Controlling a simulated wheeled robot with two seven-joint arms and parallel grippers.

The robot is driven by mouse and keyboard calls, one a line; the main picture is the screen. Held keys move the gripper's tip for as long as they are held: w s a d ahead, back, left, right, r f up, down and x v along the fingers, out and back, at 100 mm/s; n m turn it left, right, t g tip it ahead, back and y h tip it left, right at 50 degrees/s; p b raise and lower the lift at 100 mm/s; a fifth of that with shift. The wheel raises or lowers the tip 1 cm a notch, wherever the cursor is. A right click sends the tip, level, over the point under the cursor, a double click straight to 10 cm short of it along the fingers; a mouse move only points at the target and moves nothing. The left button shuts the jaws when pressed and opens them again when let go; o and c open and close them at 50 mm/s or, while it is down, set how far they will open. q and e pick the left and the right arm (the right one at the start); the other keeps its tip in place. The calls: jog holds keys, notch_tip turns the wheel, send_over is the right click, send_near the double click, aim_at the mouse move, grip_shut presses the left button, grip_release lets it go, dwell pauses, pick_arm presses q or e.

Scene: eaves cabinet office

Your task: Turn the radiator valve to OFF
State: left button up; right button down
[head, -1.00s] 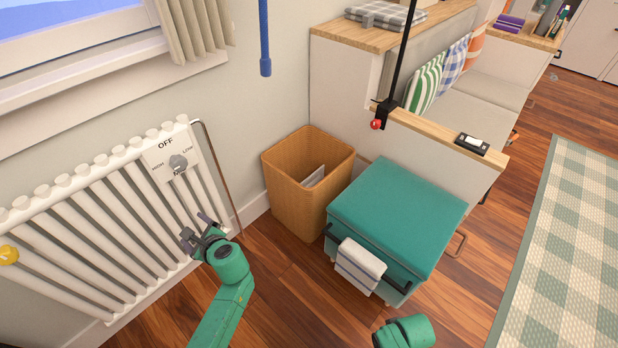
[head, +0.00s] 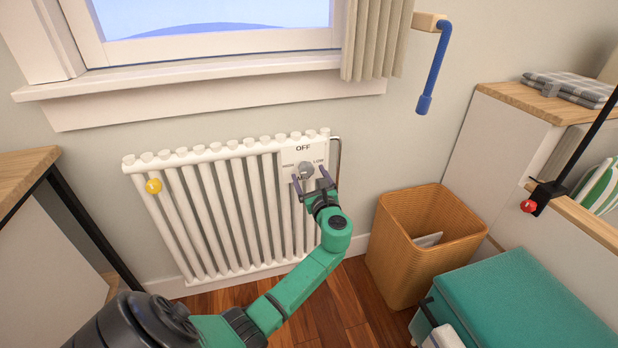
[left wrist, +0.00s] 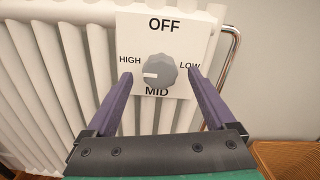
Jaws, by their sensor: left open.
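The radiator valve is a round grey knob (head: 305,170) on a white plate (head: 290,158) at the radiator's upper right. In the left wrist view the knob (left wrist: 160,70) has a white mark pointing left and slightly down, between HIGH and MID. The plate (left wrist: 190,45) reads OFF at top, HIGH left, LOW right and MID below. My left gripper (head: 311,178) is open in front of the plate. Its purple fingers (left wrist: 160,74) stand on either side of the knob with gaps, not visibly touching it. My right gripper is out of view.
The white radiator (head: 215,210) hangs below the window sill (head: 200,85), with a yellow knob (head: 153,186) at its left. A desk (head: 25,180) is at left.

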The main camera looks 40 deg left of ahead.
pick_arm(q)
jog(key=shift+x, duration=0.8)
jog(key=c, duration=1.4)
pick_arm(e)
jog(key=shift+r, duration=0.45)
